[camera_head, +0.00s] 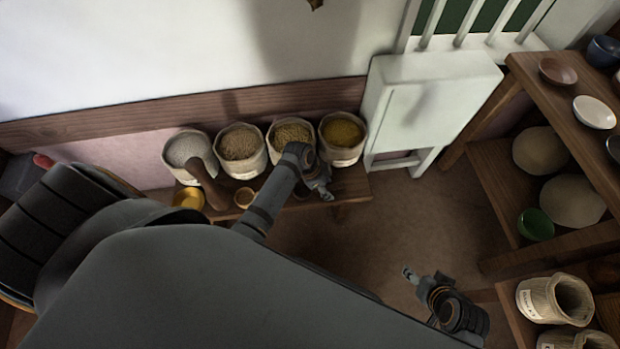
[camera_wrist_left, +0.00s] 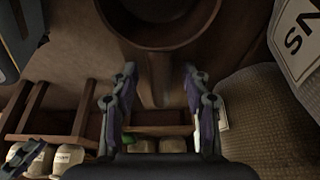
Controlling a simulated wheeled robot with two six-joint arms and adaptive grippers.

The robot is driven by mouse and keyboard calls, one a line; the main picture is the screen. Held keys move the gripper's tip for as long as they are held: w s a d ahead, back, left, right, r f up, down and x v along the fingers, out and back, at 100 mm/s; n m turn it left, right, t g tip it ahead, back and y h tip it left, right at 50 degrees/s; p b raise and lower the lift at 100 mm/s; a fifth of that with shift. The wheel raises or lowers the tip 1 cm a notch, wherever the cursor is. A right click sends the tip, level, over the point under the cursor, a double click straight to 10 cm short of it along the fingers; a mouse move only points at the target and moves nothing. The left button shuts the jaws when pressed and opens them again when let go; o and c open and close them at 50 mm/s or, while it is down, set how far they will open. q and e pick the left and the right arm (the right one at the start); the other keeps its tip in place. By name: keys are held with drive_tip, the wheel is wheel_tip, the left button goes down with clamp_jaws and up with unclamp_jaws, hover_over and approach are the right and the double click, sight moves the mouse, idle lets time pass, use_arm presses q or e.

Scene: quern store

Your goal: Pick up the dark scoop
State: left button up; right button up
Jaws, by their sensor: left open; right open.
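The dark scoop shows in the left wrist view as a round brown bowl (camera_wrist_left: 160,34) at the top, with a handle running down from it between my fingers. In the head view a dark rounded piece (camera_head: 301,193), probably the scoop, lies on the low wooden bench, mostly hidden by my left arm. My left gripper (camera_head: 322,190) is over the bench's front edge, in front of the sacks. In the wrist view its open fingers (camera_wrist_left: 160,75) stand either side of the handle; contact cannot be told. My right gripper (camera_head: 422,283) is open and empty over the floor.
Several open sacks of grain (camera_head: 240,146) line the bench's back. A brown wooden object (camera_head: 207,184), a yellow bowl (camera_head: 188,197) and a small tan bowl (camera_head: 244,197) are at its left. A white cabinet (camera_head: 425,100) stands behind. Shelves with crockery (camera_head: 536,224) and sacks fill the right.

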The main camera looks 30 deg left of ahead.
use_arm(q)
clamp_jaws()
drive_tip(key=shift+r, duration=0.15)
use_arm(e)
drive_tip(key=shift+r, duration=0.1)
use_arm(q)
drive_tip(key=shift+r, duration=0.25)
wheel_tip(320, 180, up, 3)
drive_tip(key=shift+f+p, duration=0.15)
drive_tip(key=shift+p, duration=0.8)
use_arm(e)
wheel_tip(320, 180, up, 8)
drive_tip(key=s+d+f+g+h+p, duration=0.1)
drive_tip(key=d+g+p, duration=0.15)
drive_tip(key=p, duration=0.25)
use_arm(q)
drive_tip(key=s+a+r+p, duration=0.1)
drive_tip(key=s+a+r, duration=0.3)
drive_tip(key=s+r, duration=0.5)
drive_tip(key=shift+s+r+p, duration=0.3)
drive_tip(key=shift+s+p, duration=0.05)
drive_tip(key=shift+s, duration=1.85)
use_arm(e)
wheel_tip(320, 180, down, 7)
drive_tip(key=d+g, duration=0.1)
drive_tip(key=shift+d+h, duration=0.3)
